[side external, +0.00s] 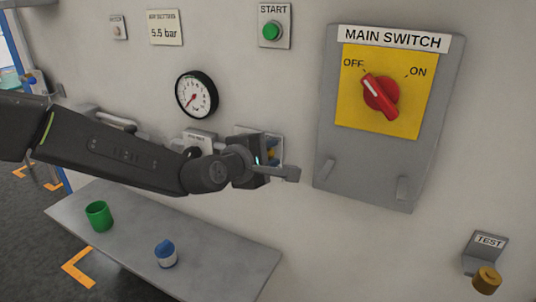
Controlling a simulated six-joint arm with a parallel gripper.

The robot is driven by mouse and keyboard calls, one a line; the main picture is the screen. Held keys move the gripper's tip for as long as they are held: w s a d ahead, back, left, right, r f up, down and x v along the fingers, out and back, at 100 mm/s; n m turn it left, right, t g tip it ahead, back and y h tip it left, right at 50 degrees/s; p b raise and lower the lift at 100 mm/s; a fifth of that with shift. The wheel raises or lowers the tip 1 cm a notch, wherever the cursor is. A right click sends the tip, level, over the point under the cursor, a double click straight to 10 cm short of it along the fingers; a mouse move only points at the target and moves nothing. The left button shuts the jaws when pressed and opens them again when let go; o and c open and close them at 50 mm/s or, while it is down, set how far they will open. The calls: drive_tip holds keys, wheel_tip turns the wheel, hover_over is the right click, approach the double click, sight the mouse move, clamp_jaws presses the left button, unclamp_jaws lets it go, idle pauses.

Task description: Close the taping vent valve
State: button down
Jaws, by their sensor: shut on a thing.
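A small wall-mounted valve fitting (274,143) with a grey backing plate and bits of blue and yellow shows behind my gripper, below and right of the gauge. My gripper (272,168) is at this fitting, reaching in from the left, and is shut on a part of it that looks like its handle. My gripper hides most of the fitting, so the handle's angle cannot be told. No readable label shows there, so I cannot confirm that it is the taping vent valve.
A pressure gauge (196,95) and a labelled grey fitting (199,137) are close by. The main switch panel (335,140) stands out at right, its red knob (381,95) towards OFF. A grey shelf (205,262) below bears a green cup (99,216) and a blue-and-white container (165,254).

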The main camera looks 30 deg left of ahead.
drive_tip(key=shift+r, duration=0.1)
drive_tip(key=c, duration=0.9)
unclamp_jaws()
drive_tip(key=shift+o, duration=0.2)
drive_tip(key=shift+s, duration=0.1)
drive_tip(key=v, duration=1.3)
drive_tip(key=shift+s, duration=0.35)
drive_tip(key=shift+a+r, duration=0.15)
drive_tip(key=s+a+f+m+g+y, duration=0.2)
drive_tip(key=s+a+f+m+g, duration=0.2)
drive_tip(key=s+a+m+g, duration=0.5)
drive_tip(key=s+a+m, duration=0.8)
drive_tip(key=s+m, duration=0.2)
drive_tip(key=m, duration=0.1)
drive_tip(key=shift+s+a+f, duration=0.25)
drive_tip(key=shift+a, duration=0.1)
